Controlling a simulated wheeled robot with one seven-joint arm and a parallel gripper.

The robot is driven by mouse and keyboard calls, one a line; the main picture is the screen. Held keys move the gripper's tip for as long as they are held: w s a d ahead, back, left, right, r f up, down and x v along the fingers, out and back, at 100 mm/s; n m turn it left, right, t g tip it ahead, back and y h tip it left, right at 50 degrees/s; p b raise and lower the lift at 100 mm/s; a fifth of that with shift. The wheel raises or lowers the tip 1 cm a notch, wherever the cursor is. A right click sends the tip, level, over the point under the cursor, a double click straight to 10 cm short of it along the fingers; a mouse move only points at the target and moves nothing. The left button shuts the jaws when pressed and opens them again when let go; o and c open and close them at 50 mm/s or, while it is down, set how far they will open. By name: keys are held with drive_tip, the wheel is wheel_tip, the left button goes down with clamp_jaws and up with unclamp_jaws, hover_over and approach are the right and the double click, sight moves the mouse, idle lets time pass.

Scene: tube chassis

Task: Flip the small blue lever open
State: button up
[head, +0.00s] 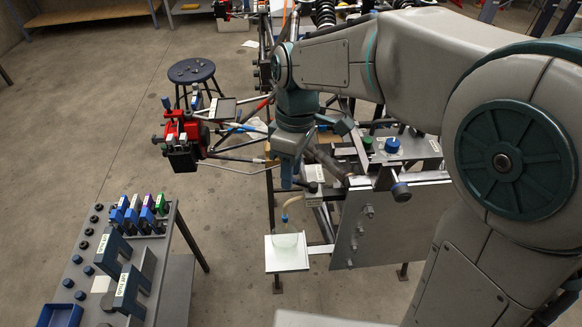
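My gripper (287,180) points down near the middle of the head view, beside the left end of the metal chassis. Its fingers look like one narrow block from here, so their opening cannot be made out. I cannot clearly pick out the small blue lever. A small blue part (285,218) shows just below the gripper, at the end of a pale hose over a clear container.
The clear container (288,243) stands on a white plate (287,262) by a large metal plate (365,232). A grey tool bench (90,262) is at lower left. A red and black device (180,142) and dark stool (190,72) stand left. Open floor lies between.

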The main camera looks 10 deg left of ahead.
clamp_jaws()
drive_tip(key=shift+s+a+n, duration=0.1)
drive_tip(key=shift+s+n, duration=0.35)
drive_tip(key=shift+n, duration=0.75)
unclamp_jaws()
wheel_tip(320, 180, up, 14)
drive_tip(key=w, duration=0.2)
drive_tip(key=shift+f, duration=0.2)
